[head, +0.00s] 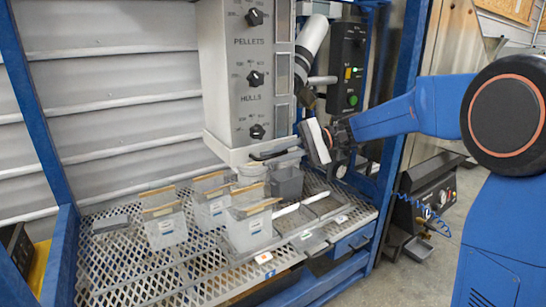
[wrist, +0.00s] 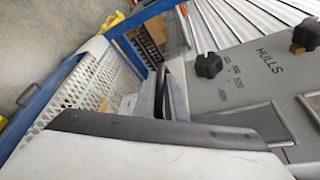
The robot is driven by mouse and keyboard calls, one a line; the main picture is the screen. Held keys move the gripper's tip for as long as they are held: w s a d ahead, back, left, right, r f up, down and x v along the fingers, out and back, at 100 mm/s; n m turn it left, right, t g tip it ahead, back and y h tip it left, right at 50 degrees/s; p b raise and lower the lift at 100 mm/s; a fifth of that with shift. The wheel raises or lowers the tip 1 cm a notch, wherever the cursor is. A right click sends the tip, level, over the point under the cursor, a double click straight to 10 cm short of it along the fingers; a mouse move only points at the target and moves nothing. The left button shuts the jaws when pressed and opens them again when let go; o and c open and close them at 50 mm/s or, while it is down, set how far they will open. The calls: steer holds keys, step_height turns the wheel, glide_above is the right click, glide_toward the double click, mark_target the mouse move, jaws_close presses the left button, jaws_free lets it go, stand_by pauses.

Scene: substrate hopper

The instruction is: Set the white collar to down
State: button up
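The white collar (head: 228,151) is a pale band around the bottom of the grey hopper housing (head: 228,80) in the head view. A black handle (head: 275,153) sticks out at its front right. I cannot tell its setting for certain. My gripper (head: 316,143) is just right of the collar and handle, apart from them in the head view, with a pale plate-like end with dark edges. In the wrist view a large white part with a dark edge strip (wrist: 150,130) fills the bottom, and the fingertips' spacing is unclear. I see nothing held.
Several clear bins with wooden-topped edges, including one bin (head: 165,228), stand on the mesh shelf (head: 125,265) below. Black knobs (head: 256,79) are on the housing face. A control box (head: 346,68) and a blue post (head: 402,75) stand to the right.

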jaws_close()
steer(key=shift+f, duration=2)
steer(key=shift+o, duration=1.6)
jaws_free()
steer(key=shift+f, duration=0.1)
steer(key=v, duration=1.7)
steer(key=shift+d+r, duration=0.2)
